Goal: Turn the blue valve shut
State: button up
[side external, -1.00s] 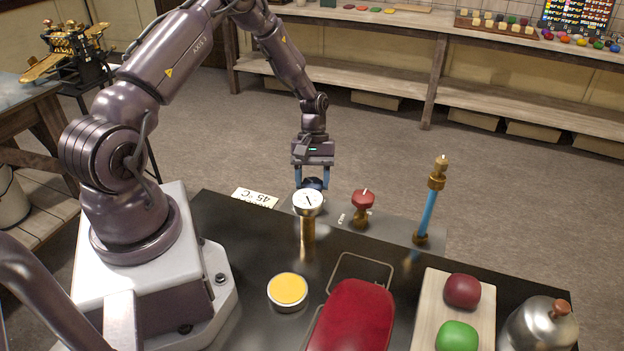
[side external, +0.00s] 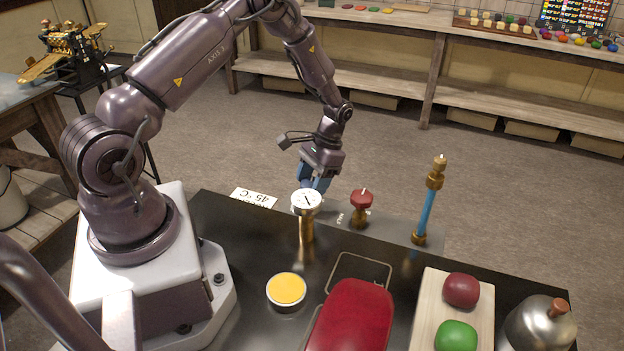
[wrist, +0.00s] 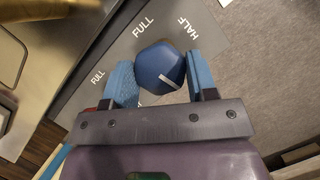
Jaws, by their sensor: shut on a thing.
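The blue valve knob (wrist: 158,62) is faceted and has a white pointer line, which points to the lower right in the wrist view. My gripper (wrist: 161,74) has its blue fingers on either side of the knob and is shut on it. Printed labels FULL and HALF (wrist: 188,37) surround the knob on the grey plate; one label is partly hidden. In the side view my gripper (side external: 315,183) is tilted and twisted behind the dial gauge (side external: 306,200), and the knob is largely hidden there.
A red valve (side external: 361,199) stands just right of the gauge. A blue tube with brass fittings (side external: 427,212) rises further right. A yellow-topped round tin (side external: 287,289), a red cushion-like object (side external: 352,318) and a board (side external: 428,300) with two knobs are nearer the camera.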

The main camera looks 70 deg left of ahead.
jog(key=shift+w+m+y, duration=0.1)
jog(key=shift+m+y, duration=0.4)
jog(key=shift+m, duration=0.7)
jog(key=o, duration=0.9)
jog(key=v, duration=1.3)
